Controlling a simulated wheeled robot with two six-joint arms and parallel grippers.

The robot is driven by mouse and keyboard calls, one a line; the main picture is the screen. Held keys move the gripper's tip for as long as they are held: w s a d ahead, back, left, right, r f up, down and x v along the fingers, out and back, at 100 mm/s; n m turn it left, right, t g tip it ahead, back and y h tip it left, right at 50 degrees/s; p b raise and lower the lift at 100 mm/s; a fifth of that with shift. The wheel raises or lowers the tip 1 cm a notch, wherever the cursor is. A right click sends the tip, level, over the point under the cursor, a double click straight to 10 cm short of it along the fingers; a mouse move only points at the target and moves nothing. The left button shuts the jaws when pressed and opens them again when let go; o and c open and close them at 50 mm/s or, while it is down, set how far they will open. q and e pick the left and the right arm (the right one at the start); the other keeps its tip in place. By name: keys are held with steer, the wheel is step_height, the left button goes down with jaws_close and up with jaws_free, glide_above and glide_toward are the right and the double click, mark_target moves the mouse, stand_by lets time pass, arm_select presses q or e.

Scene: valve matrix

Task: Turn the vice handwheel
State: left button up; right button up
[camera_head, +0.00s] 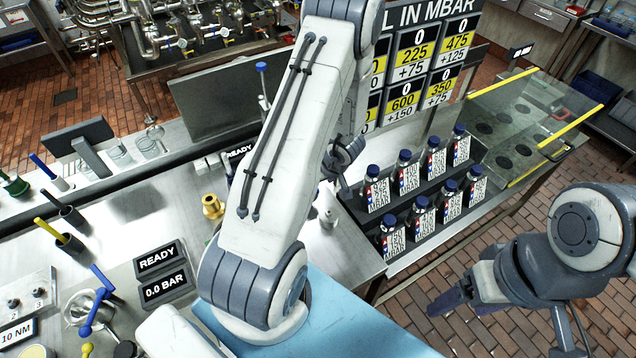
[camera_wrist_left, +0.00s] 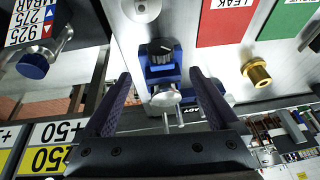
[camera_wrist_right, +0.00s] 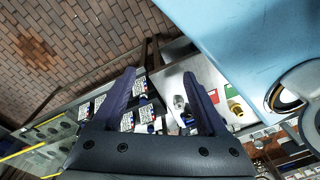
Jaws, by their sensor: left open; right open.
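The blue vice (camera_wrist_left: 162,70) stands on the metal bench in the left wrist view, with a dark round part on its top. Its pale metal handwheel (camera_wrist_left: 166,97) faces my left gripper (camera_wrist_left: 160,85), whose fingers are open on either side of it in the picture. I cannot tell how far apart in depth they are, and no contact is visible. In the head view my left arm covers the vice and most of the left gripper (camera_head: 345,155). My right gripper (camera_head: 467,298) is open and empty over the brick floor, far right of the bench.
A rack of blue-capped bottles (camera_head: 415,205) stands right of my left gripper. A brass fitting (camera_wrist_left: 257,72) and a red panel (camera_wrist_left: 226,22) are near the vice. A pale blue surface (camera_head: 350,325) lies in front. The board (camera_head: 425,60) stands behind.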

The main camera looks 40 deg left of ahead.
arm_select(q)
steer(key=shift+d, duration=0.1)
